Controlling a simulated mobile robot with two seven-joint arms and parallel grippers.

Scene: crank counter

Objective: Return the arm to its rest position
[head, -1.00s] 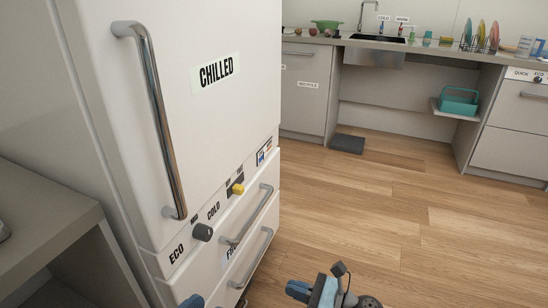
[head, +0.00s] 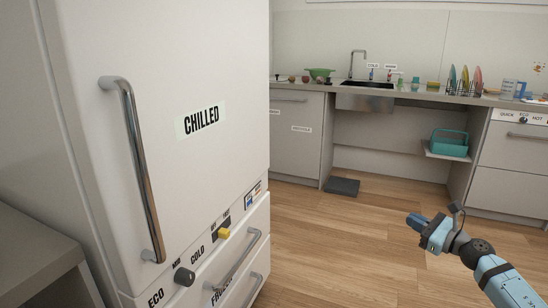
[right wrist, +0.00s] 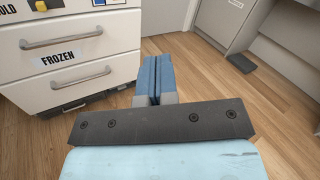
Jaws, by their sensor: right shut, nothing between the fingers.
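My right gripper (head: 415,222) is raised over the wooden floor at the lower right of the head view, its blue fingers pointing left toward the fridge. In the right wrist view its fingers (right wrist: 155,78) are together with nothing between them. It is apart from the fridge and touches nothing. My left gripper does not show in the head view.
The white fridge (head: 190,70) fills the left, with a long door handle (head: 140,170), a black knob (head: 184,277), a yellow knob (head: 223,233) and freezer drawers (right wrist: 65,75). A dark mat (head: 342,187) lies by the sink counter (head: 300,107). The floor between is clear.

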